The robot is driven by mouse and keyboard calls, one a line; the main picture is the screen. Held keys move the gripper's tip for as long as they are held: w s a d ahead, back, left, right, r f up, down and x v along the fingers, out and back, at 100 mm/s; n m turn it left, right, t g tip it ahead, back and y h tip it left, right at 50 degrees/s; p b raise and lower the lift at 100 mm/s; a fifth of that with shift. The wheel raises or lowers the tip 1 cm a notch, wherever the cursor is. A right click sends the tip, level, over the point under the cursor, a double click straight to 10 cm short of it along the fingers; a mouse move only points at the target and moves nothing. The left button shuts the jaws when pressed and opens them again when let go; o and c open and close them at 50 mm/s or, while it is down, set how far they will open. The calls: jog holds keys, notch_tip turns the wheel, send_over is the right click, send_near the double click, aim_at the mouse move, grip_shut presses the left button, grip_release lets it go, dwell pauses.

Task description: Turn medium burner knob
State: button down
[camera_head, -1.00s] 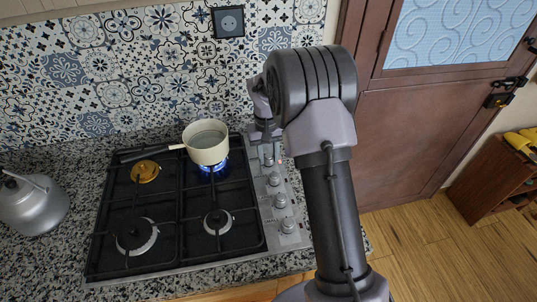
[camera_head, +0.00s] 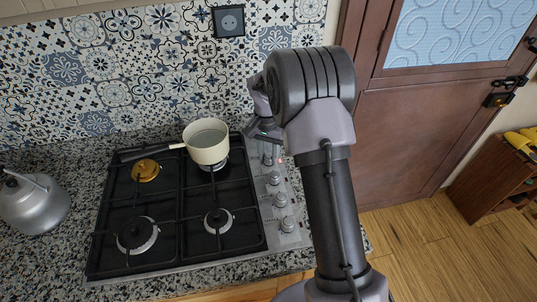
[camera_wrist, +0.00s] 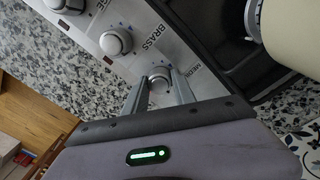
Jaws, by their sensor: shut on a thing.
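The medium burner knob (camera_wrist: 158,75) is a round silver knob beside the letters "MEDI" in the wrist view. My gripper (camera_wrist: 160,88) has its two fingers on either side of this knob and is shut on it. In the head view, my gripper (camera_head: 265,135) is at the back end of the stove's knob strip, and the held knob is hard to make out there. The back right burner (camera_head: 214,166) is under a cream pot (camera_head: 206,141), and no flame shows.
The knob marked "BRASS" (camera_wrist: 115,42) is close beside the held one. The pot's handle (camera_head: 150,152) points left. A grey kettle (camera_head: 33,203) stands left of the black stove (camera_head: 180,270). The tiled wall (camera_head: 150,70) is close behind.

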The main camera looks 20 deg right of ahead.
aim_at(267, 154)
dwell(0.4)
jog(key=c, duration=1)
grip_release()
jog(key=r+p, duration=0.3)
jog(key=r, duration=0.5)
jog(key=r+p, duration=0.2)
jog(key=r, duration=0.7)
jog(key=shift+w+a+r+p, duration=0.2)
jog(key=shift+r+p, duration=0.05)
jog(key=shift+p, duration=0.15)
